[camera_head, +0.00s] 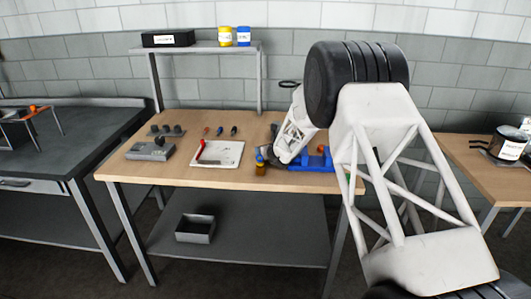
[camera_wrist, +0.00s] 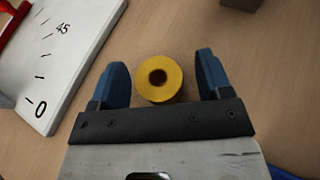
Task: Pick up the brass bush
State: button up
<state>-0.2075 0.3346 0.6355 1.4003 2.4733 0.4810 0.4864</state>
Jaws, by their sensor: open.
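The brass bush (camera_wrist: 159,79) is a yellow ring-shaped piece with a dark round hole, standing on the wooden bench top. In the wrist view it lies between the two blue fingers of my gripper (camera_wrist: 160,82), with a gap on each side. In the head view the bush (camera_head: 260,170) looks like a small brown-gold cylinder near the bench's front edge. My gripper (camera_head: 262,156) is open there, reaching down from the right, partly hidden by my own arm.
A white board (camera_wrist: 40,65) with printed marks lies left of the gripper; in the head view it carries a red-handled tool (camera_head: 201,149). A blue object (camera_head: 312,161) sits right of the gripper. A grey block device (camera_head: 150,150) stands at the left of the wooden bench (camera_head: 125,172).

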jog(key=shift+c, duration=0.5)
jog(key=c, duration=1.1)
jog(key=shift+r, duration=0.1)
jog(key=shift+r, duration=4.95)
jog(key=shift+d, duration=0.1)
